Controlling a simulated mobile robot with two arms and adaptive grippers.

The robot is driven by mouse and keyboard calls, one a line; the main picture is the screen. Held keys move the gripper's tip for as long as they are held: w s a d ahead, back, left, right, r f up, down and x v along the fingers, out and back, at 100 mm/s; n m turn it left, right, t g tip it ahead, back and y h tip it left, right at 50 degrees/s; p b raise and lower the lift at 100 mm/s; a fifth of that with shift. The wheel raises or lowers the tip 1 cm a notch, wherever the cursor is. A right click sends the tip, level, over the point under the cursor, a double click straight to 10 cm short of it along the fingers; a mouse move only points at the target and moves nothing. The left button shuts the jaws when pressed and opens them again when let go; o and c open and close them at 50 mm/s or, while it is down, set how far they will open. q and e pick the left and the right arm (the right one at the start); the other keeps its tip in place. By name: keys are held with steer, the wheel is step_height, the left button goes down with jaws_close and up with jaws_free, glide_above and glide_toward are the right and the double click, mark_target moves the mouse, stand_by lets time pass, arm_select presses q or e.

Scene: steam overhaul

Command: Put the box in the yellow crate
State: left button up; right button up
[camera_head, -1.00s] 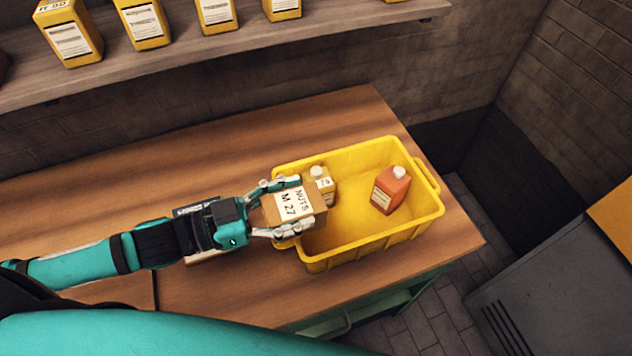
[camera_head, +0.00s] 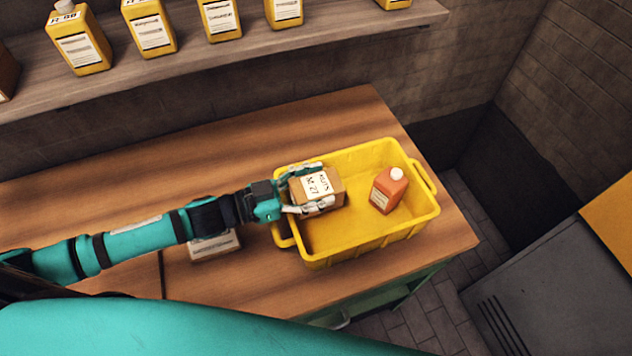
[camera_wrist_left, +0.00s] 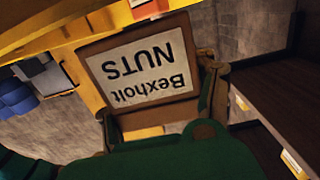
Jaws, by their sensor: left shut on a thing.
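An orange bottle (camera_head: 386,192) with a white cap stands in the crate's right half. A yellow bottle seen earlier in the crate is hidden now. My right gripper is not in view.
The crate stands on a wooden workbench (camera_head: 215,140), near its right end. Another labelled box (camera_head: 216,246) lies under my left arm. A shelf (camera_head: 190,70) above holds several yellow bottles. A grey cabinet (camera_head: 545,280) stands at the right, beyond a floor gap.

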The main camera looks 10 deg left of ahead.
arm_select(q)
steer(key=shift+f+b, duration=0.35)
steer(key=shift+f, duration=0.2)
steer(key=o, duration=1.5)
